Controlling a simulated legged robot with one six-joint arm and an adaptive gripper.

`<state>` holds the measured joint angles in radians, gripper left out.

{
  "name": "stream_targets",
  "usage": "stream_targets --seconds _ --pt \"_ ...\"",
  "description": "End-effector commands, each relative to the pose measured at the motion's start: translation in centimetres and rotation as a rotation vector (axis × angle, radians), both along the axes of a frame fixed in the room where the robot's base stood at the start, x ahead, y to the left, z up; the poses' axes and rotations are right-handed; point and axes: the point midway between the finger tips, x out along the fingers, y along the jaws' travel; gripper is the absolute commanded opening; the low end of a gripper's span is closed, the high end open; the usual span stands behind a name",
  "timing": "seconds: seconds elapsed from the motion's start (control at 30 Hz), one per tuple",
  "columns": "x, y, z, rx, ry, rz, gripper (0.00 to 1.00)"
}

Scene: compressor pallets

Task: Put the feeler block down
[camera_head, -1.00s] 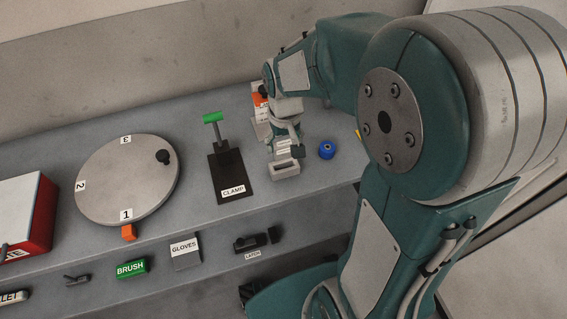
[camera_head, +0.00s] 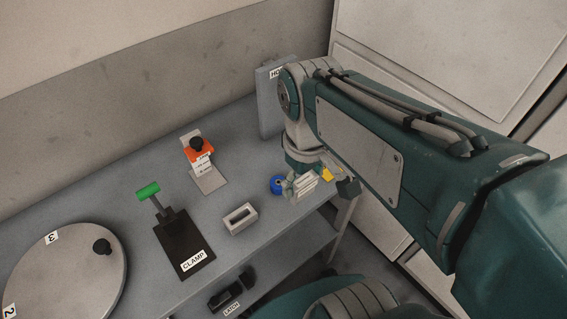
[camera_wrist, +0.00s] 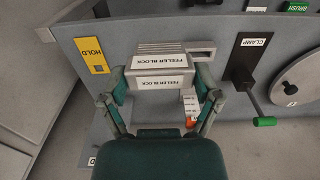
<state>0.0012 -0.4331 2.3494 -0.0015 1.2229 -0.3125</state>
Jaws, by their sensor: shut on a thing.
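The feeler block (camera_wrist: 158,62) is a pale grey block with white labels, between the two fingers of my gripper (camera_wrist: 161,86) in the wrist view. In the head view the block (camera_head: 304,184) shows at the end of my gripper (camera_head: 300,180), near the right end of the bench (camera_head: 130,185). I cannot tell whether its underside touches the bench top. A yellow plate marked HOLD (camera_wrist: 92,55) lies beside it, to the left in the wrist view; part of it (camera_head: 327,174) shows in the head view.
A hollow grey holder (camera_head: 240,218) stands empty left of my gripper. A blue round part (camera_head: 276,184) sits close beside the gripper. An orange device with a black knob (camera_head: 199,150), a clamp (camera_head: 184,243) and a round numbered plate (camera_head: 65,270) stand farther left. An upright grey board (camera_head: 270,100) stands behind.

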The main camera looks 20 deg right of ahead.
Motion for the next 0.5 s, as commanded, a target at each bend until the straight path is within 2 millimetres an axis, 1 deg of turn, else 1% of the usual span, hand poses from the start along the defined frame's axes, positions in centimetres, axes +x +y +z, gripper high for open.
stream_targets --seconds 0.07,0.13,0.5 --pt "0.4 0.0 -0.2 0.000 0.002 0.004 0.20" --pt "1.4 0.0 -0.6 0.000 0.005 0.004 0.20" --pt "7.7 0.1 -3.5 0.000 0.005 0.003 0.20"
